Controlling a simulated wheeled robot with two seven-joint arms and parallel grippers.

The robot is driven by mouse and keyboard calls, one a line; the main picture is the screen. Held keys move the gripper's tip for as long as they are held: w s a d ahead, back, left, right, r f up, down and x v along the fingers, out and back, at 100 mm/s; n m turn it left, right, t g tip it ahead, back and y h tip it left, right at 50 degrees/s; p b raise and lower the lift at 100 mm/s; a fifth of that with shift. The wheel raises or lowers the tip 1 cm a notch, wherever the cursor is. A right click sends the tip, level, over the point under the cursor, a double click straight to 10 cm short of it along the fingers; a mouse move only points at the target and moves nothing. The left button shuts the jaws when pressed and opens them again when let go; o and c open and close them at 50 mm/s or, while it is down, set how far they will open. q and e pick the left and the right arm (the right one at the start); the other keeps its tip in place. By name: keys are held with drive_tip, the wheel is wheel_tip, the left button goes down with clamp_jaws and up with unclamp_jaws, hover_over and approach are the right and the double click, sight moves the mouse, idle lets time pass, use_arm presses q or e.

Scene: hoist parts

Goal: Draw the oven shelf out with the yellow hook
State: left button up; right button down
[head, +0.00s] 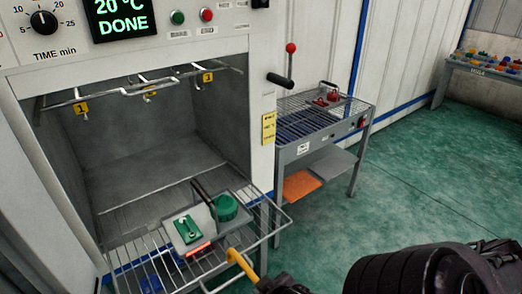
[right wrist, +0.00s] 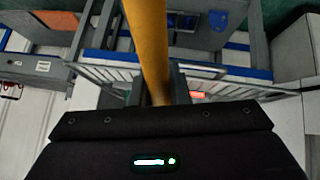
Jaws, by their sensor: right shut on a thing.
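The wire oven shelf (head: 275,235) sticks out of the open oven (head: 150,150) at its lower front. On the shelf lie a light plate with a green part (head: 187,230) and a round green part (head: 226,207) with a dark handle. The yellow hook (head: 240,265) has its curved end at the shelf's front wires; I cannot tell whether it is around the front bar. My right gripper (right wrist: 157,95) is shut on the hook's yellow shaft (right wrist: 147,40). In the head view that gripper is mostly cut off at the bottom edge. My left gripper is not in view.
A grey bench (head: 320,125) with a slotted top and red clamp stands right of the oven, an orange sheet (head: 302,186) on its lower level. A far table (head: 485,68) holds colored parts. Green floor (head: 430,180) is clear between them. Numbered hangers (head: 150,86) hang inside the oven.

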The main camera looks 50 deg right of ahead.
drive_tip(key=s+p, duration=0.2)
drive_tip(key=s+a+r+p, duration=0.1)
drive_tip(key=s+p, duration=0.1)
drive_tip(key=s, duration=0.1)
drive_tip(key=s+r+p, duration=0.1)
drive_tip(key=s+p, duration=0.1)
drive_tip(key=shift+s+a+r, duration=0.1)
drive_tip(key=shift+s+a, duration=0.15)
drive_tip(key=shift+s, duration=0.15)
drive_tip(key=shift+s+a+p, duration=0.1)
drive_tip(key=shift+s+p, duration=0.25)
drive_tip(key=shift+p, duration=0.1)
drive_tip(key=shift+s, duration=0.15)
